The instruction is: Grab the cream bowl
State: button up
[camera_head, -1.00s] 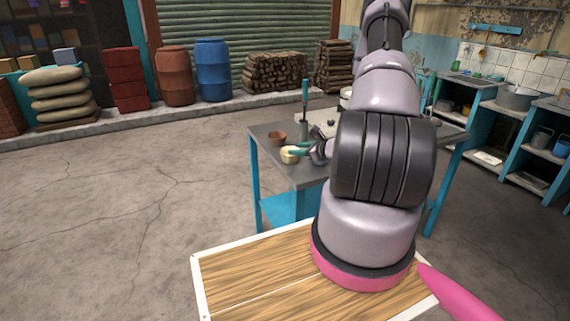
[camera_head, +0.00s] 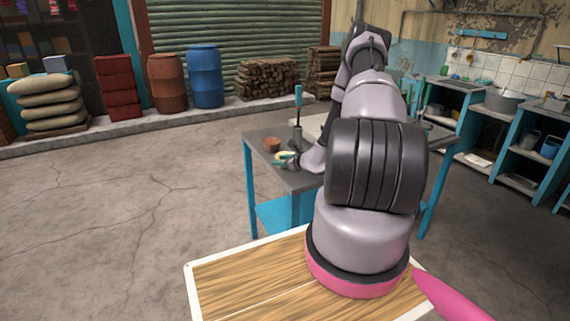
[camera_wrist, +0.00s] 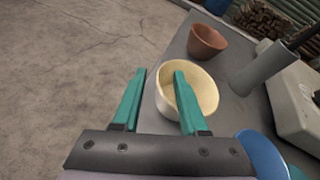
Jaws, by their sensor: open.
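The cream bowl (camera_wrist: 206,88) stands upright near the edge of the grey table in the wrist view. My gripper (camera_wrist: 160,75) is open, with two green fingers. The left finger is outside the bowl on its left side, over the table edge. The right finger reaches over the bowl's opening, so the bowl's left wall lies between the two fingers in the picture. I cannot tell how deep the fingers are or whether they touch the bowl. In the head view the cream bowl (camera_head: 284,156) is small and partly hidden by my gripper (camera_head: 283,162).
A brown bowl (camera_wrist: 207,41) stands just beyond the cream bowl. A grey cylinder (camera_wrist: 262,69) is to its right, and a blue round object (camera_wrist: 262,155) is at the lower right. The grey table (camera_head: 262,134) has an open edge on the left, with bare floor beyond.

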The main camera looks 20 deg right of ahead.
jog(key=shift+w, duration=0.2)
grip_shut()
jog(key=shift+s+f, duration=0.1)
dwell(1.2)
